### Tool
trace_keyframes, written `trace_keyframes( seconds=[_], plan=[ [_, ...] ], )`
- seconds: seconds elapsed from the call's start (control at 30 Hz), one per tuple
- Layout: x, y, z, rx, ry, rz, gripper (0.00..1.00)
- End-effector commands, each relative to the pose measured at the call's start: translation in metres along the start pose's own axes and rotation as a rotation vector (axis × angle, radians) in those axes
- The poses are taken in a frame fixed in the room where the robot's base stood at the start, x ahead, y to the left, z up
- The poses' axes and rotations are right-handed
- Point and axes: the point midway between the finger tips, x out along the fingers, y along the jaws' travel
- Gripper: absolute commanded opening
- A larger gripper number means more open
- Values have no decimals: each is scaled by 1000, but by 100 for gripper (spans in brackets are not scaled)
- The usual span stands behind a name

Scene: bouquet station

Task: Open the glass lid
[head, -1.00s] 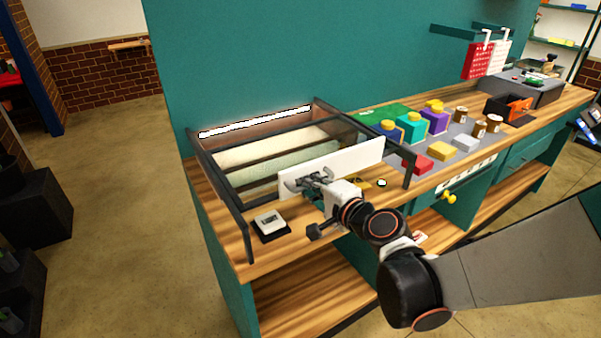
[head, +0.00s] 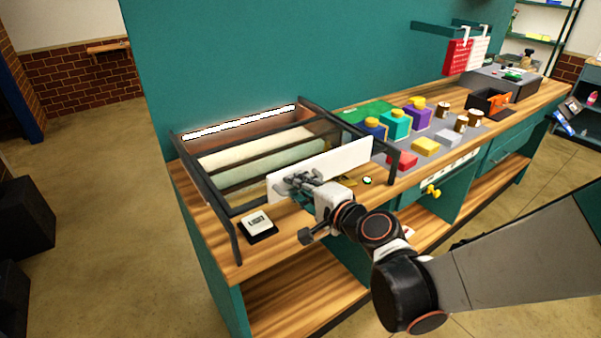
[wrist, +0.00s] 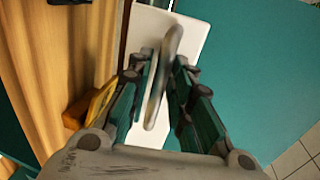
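A dark-framed case with a glass top (head: 205,189) stands on the wooden counter, with pale rolls visible inside. The glass is hard to make out. A plain white panel (head: 345,160) stands along the case's front and shows behind my fingers in the wrist view (wrist: 190,35). My gripper (head: 297,182) is at the panel's left part.
A small box marked LIGHT (head: 257,225) sits at the counter's front left. Coloured blocks and jars (head: 397,121) stand right of the case. A yellow piece (wrist: 103,100) lies close beside my left finger in the wrist view.

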Motion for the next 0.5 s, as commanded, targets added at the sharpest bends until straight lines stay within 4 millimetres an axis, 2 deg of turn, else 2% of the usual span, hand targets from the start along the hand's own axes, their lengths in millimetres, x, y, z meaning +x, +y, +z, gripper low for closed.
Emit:
trace_keyframes(
  seconds=[0.17,0.5],
  plan=[
    [-19,0,0,0,1,1,20],
    [-75,0,-1,1,3,1,20]
  ],
)
